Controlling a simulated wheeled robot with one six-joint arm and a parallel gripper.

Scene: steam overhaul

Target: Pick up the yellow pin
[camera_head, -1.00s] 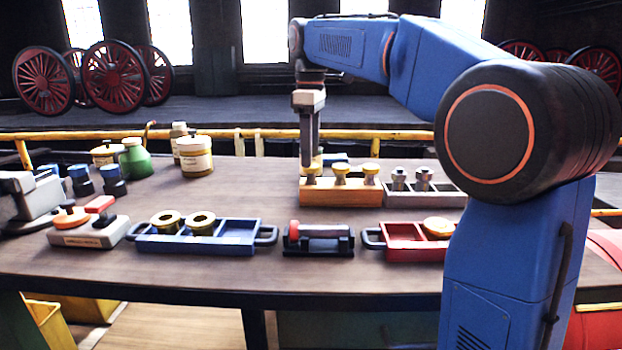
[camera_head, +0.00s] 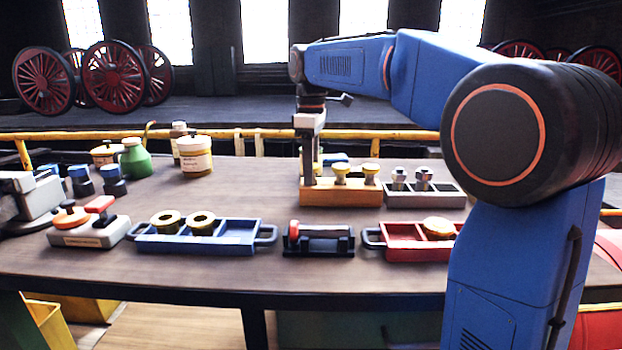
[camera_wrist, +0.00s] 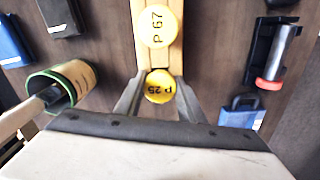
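Yellow-topped pins stand in a row in a wooden block (camera_head: 345,193) on the table. In the head view, the middle pin (camera_head: 340,170) and right pin (camera_head: 371,170) show clearly, while the left one is mostly hidden behind my gripper (camera_head: 308,180). In the wrist view, my gripper (camera_wrist: 159,86) has its fingers either side of the yellow pin marked P 25 (camera_wrist: 159,88). The fingers look apart, with no clear grip on the pin. The pin marked P 67 (camera_wrist: 157,25) stands just beyond it. The pin still sits at the block.
A grey block with metal pins (camera_head: 425,195) adjoins the wooden block on the right. In front are a blue tray (camera_head: 225,243), a black holder with a red-ended cylinder (camera_head: 318,241) and a red tray (camera_head: 405,252). Jars and a green bottle (camera_head: 136,163) stand back left.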

